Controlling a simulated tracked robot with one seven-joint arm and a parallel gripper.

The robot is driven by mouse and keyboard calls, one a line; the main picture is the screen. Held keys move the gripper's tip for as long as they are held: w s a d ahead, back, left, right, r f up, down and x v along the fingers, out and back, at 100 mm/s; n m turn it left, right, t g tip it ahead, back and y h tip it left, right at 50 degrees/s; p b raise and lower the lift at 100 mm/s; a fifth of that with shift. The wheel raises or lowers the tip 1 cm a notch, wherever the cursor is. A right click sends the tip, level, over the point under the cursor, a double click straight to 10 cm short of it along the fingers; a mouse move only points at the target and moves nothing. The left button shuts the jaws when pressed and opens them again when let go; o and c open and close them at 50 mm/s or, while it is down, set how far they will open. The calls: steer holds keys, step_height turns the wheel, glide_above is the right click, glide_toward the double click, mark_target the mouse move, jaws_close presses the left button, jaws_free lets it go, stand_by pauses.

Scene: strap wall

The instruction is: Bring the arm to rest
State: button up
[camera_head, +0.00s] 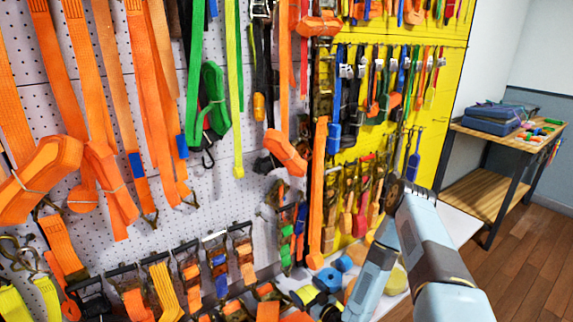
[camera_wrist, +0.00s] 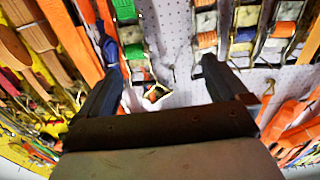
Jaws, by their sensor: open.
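My gripper (camera_wrist: 160,62) shows in the wrist view with its two dark fingers wide apart. White pegboard (camera_wrist: 170,40) shows between the fingers, beyond them. A small buckle-like piece (camera_wrist: 156,93) appears in the gap near the gripper body; I cannot tell its distance, and neither finger touches it visibly. My arm (camera_head: 425,235) is at the lower right of the head view, bent with its elbow up. My gripper cannot be made out in the head view.
Orange straps (camera_head: 92,80), a green strap (camera_head: 195,70) and ratchet buckles hang on the white wall. A yellow panel (camera_head: 440,60) holds more straps, close to my arm. A wooden bench (camera_head: 480,190) stands at right. Wooden floor (camera_head: 530,260) is clear there.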

steer(key=w+d+r+n+g+h, duration=0.3)
steer(key=w+d+r+g, duration=0.15)
steer(key=w+r, duration=0.8)
steer(key=s+d+r+m+h, duration=0.1)
steer(key=d+r+h, duration=0.15)
steer(key=r, duration=0.55)
steer(key=s+d+r+h, duration=0.1)
steer(key=d+r, duration=0.2)
steer(key=r, duration=0.4)
steer(key=s+d+r+m+h, duration=0.1)
steer(key=s+d+r+h, duration=0.15)
steer(key=r, duration=0.55)
steer(key=s+d+r+m+g+h, duration=0.2)
steer(key=s+d+r+m+g, duration=0.15)
steer(key=s+r, duration=1.1)
steer(key=s+r+m, duration=0.2)
steer(key=s+r, duration=0.2)
steer(key=s, duration=0.6)
steer(key=s+r+m+g, duration=0.1)
steer(key=s+r, duration=0.3)
steer(key=s, duration=0.6)
steer(key=shift+s+d+m+y, duration=0.15)
steer(key=shift+s+m+y, duration=0.2)
steer(key=shift+m, duration=0.4)
